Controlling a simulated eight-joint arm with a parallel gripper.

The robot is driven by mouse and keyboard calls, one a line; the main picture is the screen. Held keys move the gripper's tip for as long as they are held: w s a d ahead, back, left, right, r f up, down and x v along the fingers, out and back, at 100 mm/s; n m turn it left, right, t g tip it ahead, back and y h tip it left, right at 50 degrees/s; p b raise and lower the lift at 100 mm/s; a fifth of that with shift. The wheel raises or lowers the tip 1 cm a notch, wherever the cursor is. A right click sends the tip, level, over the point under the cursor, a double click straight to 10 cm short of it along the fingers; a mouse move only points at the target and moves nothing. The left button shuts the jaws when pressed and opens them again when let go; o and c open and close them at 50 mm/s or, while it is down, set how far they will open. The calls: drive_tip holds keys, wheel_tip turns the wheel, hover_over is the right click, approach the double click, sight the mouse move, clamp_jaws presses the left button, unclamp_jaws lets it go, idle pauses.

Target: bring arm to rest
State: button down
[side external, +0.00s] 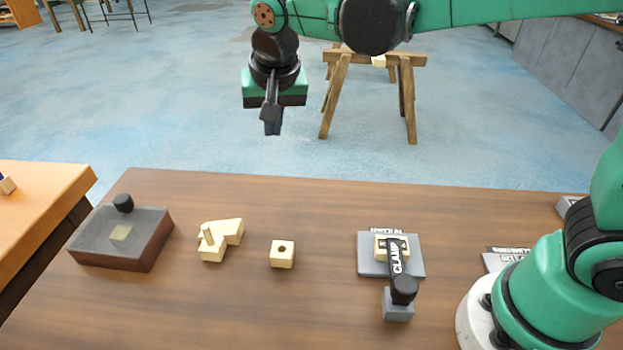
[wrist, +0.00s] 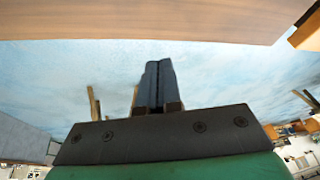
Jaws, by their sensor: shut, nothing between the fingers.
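My gripper (side external: 272,124) hangs in the air at the upper middle of the side view, beyond the far edge of the table, pointing down. Its fingers are shut together and empty. In the wrist view the closed dark fingers (wrist: 158,85) show over blue floor, with the table edge at the top. My green arm reaches across the top of the side view from my base at the right.
On the brown table (side external: 330,310) stand a grey-topped box with a black knob (side external: 123,203), joined wooden pieces (side external: 220,238), a wooden block with a hole (side external: 282,254) and a clamp fixture (side external: 399,268). A sawhorse (side external: 372,90) stands behind. An orange table (side external: 40,200) is at left.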

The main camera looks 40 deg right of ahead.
drive_tip(key=s+d+f+n+t+y, duration=0.1)
drive_tip(key=s+d+f+n+t, duration=0.1)
drive_tip(key=s+d+n, duration=0.3)
drive_tip(key=s+d+t, duration=0.1)
drive_tip(key=s+d, duration=0.3)
drive_tip(key=s, duration=0.2)
drive_tip(key=shift+s+d+f+n, duration=0.15)
drive_tip(key=shift+s+d+n, duration=0.15)
drive_tip(key=shift+s+d, duration=0.05)
